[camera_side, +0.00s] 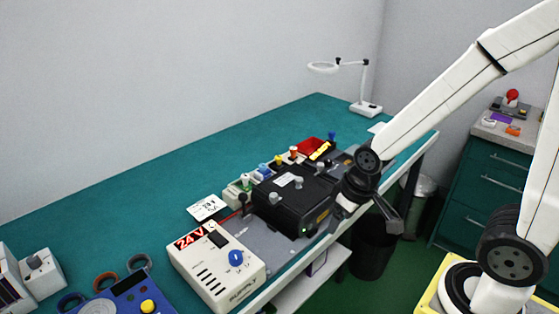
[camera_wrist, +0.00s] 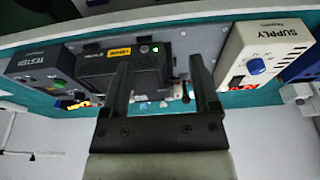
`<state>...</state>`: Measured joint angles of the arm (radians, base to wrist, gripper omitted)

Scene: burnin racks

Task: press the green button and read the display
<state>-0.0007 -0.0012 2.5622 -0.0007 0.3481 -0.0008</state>
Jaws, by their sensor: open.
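My gripper (camera_side: 375,208) is open and empty, above the front edge of the teal bench and to the right of the black box (camera_side: 290,203). In the wrist view its two fingers (camera_wrist: 158,65) stand apart over the same black box (camera_wrist: 140,75). A small green spot (camera_wrist: 145,48) shows on that box between the fingers; I cannot tell if it is a button or a lamp. The white supply (camera_side: 218,268) has a red lit display (camera_side: 189,240) reading 24 V. The dark tester (camera_wrist: 42,66) stands left in the wrist view; its display cannot be read.
Several coloured knobs (camera_side: 278,160) stand behind the black box. A blue dial (camera_side: 236,258) is on the supply. A magnifier lamp (camera_side: 365,107) stands at the back. The bench's left middle is clear.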

